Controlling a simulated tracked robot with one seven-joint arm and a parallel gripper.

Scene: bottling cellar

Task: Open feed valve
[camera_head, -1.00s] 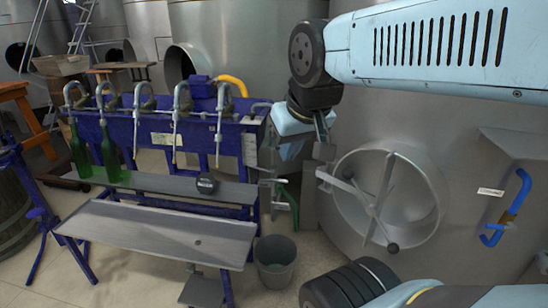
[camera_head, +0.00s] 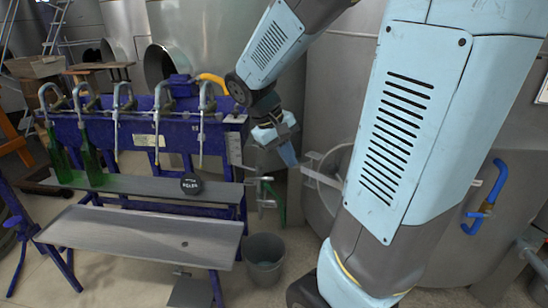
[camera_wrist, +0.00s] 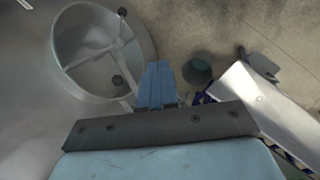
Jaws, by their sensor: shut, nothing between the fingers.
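No part is plainly marked as the feed valve. My gripper (camera_head: 288,157) is shut and empty, pointing down between the rack and the round tank hatch. It is apart from the blue part and above the green handle in the picture. The wrist view shows its blue fingers (camera_wrist: 157,72) together, beside the hatch (camera_wrist: 62,60).
A grey bucket (camera_head: 264,260) stands on the floor below my gripper. My arm hides much of the tank hatch.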

